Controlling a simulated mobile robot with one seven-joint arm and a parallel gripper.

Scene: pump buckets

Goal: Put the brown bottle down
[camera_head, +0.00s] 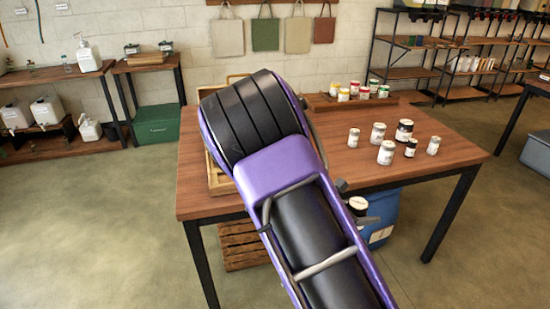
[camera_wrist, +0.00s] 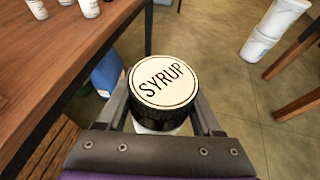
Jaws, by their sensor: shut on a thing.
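My gripper (camera_wrist: 160,98) is shut on a bottle (camera_wrist: 163,82) with a dark, wide top and a round cream label reading SYRUP. Its pale lower body shows a little beneath; I cannot make out a brown body. In the head view, the held bottle (camera_head: 357,204) is partly hidden by my arm, and its dark top shows by the front edge of the wooden table (camera_head: 450,150). In the wrist view it is held in the air beside the table (camera_wrist: 85,45), over the floor.
Several small jars (camera_head: 386,152) stand on the table's right half, with more in a tray (camera_head: 390,101) at the back. A blue barrel (camera_head: 384,215) and a wooden crate (camera_head: 240,245) are under the table. The table's front right is bare.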

